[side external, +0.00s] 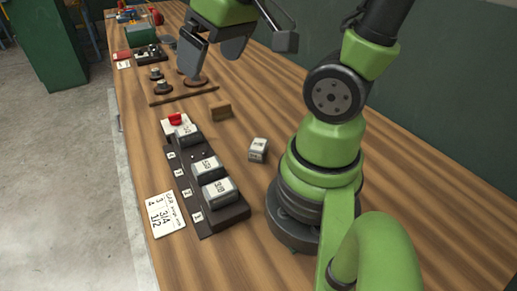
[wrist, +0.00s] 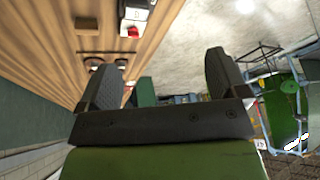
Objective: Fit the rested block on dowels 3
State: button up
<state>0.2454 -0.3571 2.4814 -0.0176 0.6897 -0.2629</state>
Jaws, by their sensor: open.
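A dark rack (side external: 213,228) with numbered tags lies on the wooden table in the side view. Grey-white blocks sit on it at the near end (side external: 218,190), behind that (side external: 206,168), and toward the far end (side external: 187,134). Between the last two is a bare place with small dowels (side external: 197,156). A loose grey-white block (side external: 258,150) stands on the table right of the rack, apart from it. My gripper (side external: 212,48) is open and empty, high above the table beyond the rack. Its two fingers also show spread in the wrist view (wrist: 165,82).
A red piece (side external: 175,119) is at the rack's far end. A small brown wooden block (side external: 221,110) stands beyond the loose block. A written card (side external: 165,214) lies left of the rack. Dark round parts (side external: 157,74) and a wooden strip (side external: 184,94) lie farther back.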

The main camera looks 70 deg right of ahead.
jog(key=d+f+n+g, duration=0.2)
jog(key=d+f+g, duration=0.1)
jog(key=d+f, duration=0.55)
jog(key=n+g, duration=0.1)
jog(key=g, duration=0.1)
send_near(258, 144)
jog(key=shift+w+d+f, duration=0.1)
jog(key=shift+d+f, duration=0.15)
jog(key=shift+d, duration=0.2)
notch_tip(258, 144, down, 4)
jog(key=shift+f, duration=0.15)
jog(key=f, duration=0.2)
jog(key=a+f, duration=0.1)
jog(key=f, duration=0.1)
jog(key=shift+s, duration=0.2)
jog(key=shift+d+f, duration=0.1)
jog(key=shift+f, duration=0.6)
